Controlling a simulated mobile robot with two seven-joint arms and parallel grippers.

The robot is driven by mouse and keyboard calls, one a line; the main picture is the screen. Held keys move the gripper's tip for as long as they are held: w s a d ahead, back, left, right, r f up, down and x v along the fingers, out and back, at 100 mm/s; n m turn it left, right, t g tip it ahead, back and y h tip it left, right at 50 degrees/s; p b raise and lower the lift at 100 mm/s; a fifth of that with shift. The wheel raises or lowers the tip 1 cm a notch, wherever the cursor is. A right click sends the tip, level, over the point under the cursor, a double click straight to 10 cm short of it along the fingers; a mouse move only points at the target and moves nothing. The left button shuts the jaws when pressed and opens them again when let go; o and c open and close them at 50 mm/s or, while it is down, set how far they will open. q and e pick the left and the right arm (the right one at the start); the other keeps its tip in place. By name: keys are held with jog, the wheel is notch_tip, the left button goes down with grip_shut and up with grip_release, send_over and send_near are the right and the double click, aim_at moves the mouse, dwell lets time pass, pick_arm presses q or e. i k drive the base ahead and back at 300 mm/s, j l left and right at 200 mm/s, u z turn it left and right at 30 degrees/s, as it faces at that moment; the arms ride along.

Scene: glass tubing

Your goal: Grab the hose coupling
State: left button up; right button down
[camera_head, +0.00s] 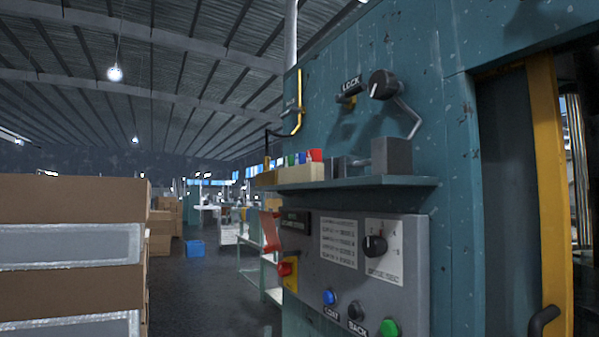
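Neither of my grippers is in view. I cannot tell for sure which part is the hose coupling. A black round fitting (383,84) sits on the teal machine wall, right of a part marked LOCK (350,90). A bent grey rod or tube (411,117) runs from beside it down toward a grey block (391,157) on the shelf. A yellow bent pipe (299,112) runs down the machine's left corner, with a thin dark line leading from its lower end toward the shelf.
A narrow teal shelf (400,182) holds a pale block (300,172) with several coloured pieces. Below it is a grey control panel (350,265) with knobs and buttons. A yellow door frame (546,180) stands at right, stacked brown boxes (70,199) at left. Open floor (220,280) lies between.

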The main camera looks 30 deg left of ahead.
aim_at(267, 160)
jog(key=i+j+z, duration=0.1)
jog(key=j, duration=0.6)
jog(key=i+j+z, duration=0.15)
jog(key=j, duration=0.6)
jog(key=j+z, duration=0.1)
jog(key=j, duration=0.6)
jog(key=i, duration=0.05)
